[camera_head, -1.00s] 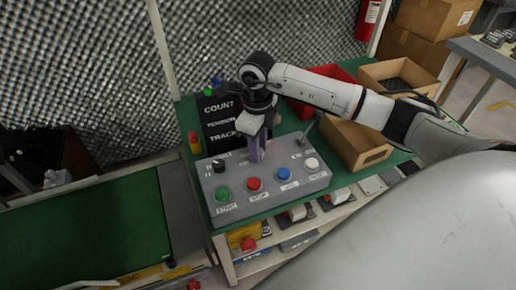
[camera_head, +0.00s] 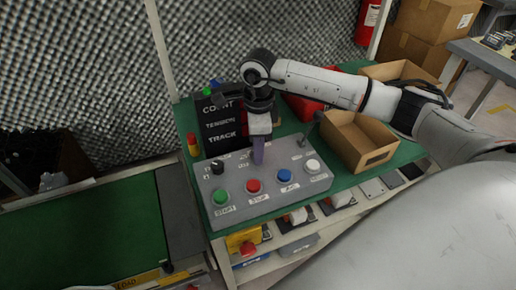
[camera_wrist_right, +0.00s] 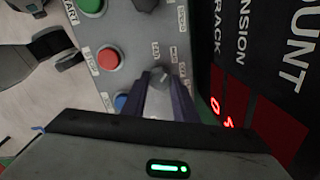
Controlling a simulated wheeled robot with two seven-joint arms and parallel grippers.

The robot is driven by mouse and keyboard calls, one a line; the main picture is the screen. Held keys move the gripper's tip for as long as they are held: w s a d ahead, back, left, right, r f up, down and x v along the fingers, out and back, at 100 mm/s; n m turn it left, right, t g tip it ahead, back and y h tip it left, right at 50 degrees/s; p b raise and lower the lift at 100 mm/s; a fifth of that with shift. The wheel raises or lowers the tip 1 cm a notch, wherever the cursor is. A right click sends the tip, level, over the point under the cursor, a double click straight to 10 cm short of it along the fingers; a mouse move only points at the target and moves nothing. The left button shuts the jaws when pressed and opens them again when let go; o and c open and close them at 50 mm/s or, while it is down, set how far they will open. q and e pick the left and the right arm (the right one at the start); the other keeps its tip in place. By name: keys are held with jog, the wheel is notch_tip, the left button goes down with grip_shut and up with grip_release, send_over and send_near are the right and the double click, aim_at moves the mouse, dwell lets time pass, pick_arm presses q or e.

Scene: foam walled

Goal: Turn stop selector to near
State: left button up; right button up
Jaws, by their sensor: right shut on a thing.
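The grey control box (camera_head: 230,205) stands on the green table, with green, red, blue and white buttons along its front. The selector knob (camera_wrist_right: 160,75) is small and grey, with short labels around it that are too blurred to read. My right gripper (camera_head: 258,160) points down at the back middle of the box, and its purple fingers hide the knob in the head view. In the right wrist view my right gripper (camera_wrist_right: 163,85) has its two fingers close on either side of the knob, shut on it. My left gripper is not in view.
A black knob (camera_head: 217,167) sits at the box's left, and a metal toggle (camera_head: 305,137) at its right. A black display board (camera_head: 218,125) stands behind. A cardboard bin (camera_head: 350,143) and a red bin (camera_head: 303,107) stand to the right. A stack light (camera_head: 193,144) stands left.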

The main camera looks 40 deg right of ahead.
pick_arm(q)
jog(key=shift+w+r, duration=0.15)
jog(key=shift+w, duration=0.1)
pick_arm(e)
jog(key=o, duration=1.1)
jog(key=shift+c, duration=0.2)
jog(key=shift+r, duration=0.15)
pick_arm(q)
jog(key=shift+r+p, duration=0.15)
jog(key=shift+p, duration=0.2)
pick_arm(e)
notch_tip(320, 180, up, 10)
jog(key=shift+s, duration=0.15)
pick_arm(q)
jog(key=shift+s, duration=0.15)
pick_arm(e)
jog(key=shift+a, duration=0.1)
